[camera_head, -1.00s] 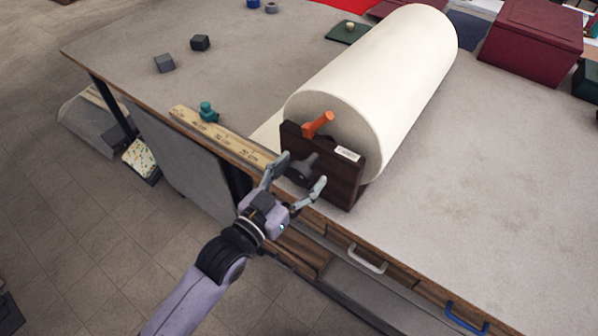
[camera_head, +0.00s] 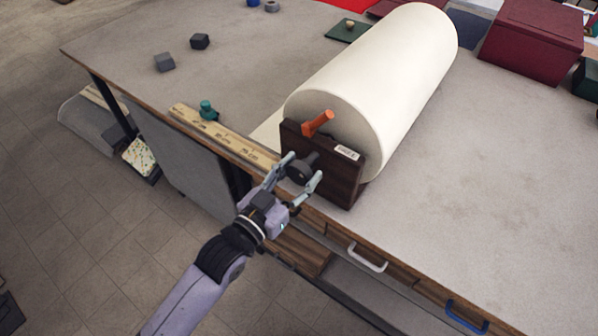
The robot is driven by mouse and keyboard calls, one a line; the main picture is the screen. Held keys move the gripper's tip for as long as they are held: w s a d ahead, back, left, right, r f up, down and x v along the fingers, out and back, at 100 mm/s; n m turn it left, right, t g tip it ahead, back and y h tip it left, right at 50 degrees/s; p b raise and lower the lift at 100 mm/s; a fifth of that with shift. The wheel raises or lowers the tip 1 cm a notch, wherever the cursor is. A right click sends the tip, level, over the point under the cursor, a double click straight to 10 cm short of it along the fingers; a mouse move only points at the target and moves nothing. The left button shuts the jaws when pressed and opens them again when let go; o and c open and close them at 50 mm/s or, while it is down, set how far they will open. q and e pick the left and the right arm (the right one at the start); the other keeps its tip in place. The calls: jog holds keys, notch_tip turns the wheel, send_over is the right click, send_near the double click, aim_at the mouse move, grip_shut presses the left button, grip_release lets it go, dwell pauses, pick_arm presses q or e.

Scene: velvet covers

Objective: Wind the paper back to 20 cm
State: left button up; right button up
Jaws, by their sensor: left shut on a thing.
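A large white paper roll (camera_head: 375,75) lies on the table in a dark wooden holder (camera_head: 345,182) with a small white label (camera_head: 347,152). An orange handle (camera_head: 318,122) sticks out at the top of the holder. A dark knob (camera_head: 301,168) is on the holder's front face. My left gripper (camera_head: 302,172) has its fingers on both sides of this knob and is shut on it. A wooden ruler (camera_head: 222,136) lies along the table's front edge left of the roll. A strip of paper (camera_head: 268,132) shows between ruler and holder. My right gripper is not in view.
A teal knob-like piece (camera_head: 208,110) stands at the ruler. Two dark grey cubes (camera_head: 164,62) sit on the table's left part. Dark red boxes (camera_head: 532,38) stand at the back right. Drawers with a white handle (camera_head: 368,258) and a blue handle (camera_head: 467,317) are below the edge.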

pick_arm(q)
grip_shut()
jog(key=n+p, duration=0.2)
jog(key=n, duration=0.1)
jog(key=shift+r+p, duration=0.3)
jog(key=shift+p, duration=0.05)
jog(key=shift+f+n, duration=0.1)
jog(key=shift+n, duration=0.7)
jog(key=shift+f+n+p, duration=0.15)
jog(key=shift+n+p, duration=0.15)
jog(key=shift+n, duration=0.3)
jog(key=o, duration=1.4)
grip_release()
jog(key=shift+d, duration=0.1)
jog(key=shift+c, duration=0.2)
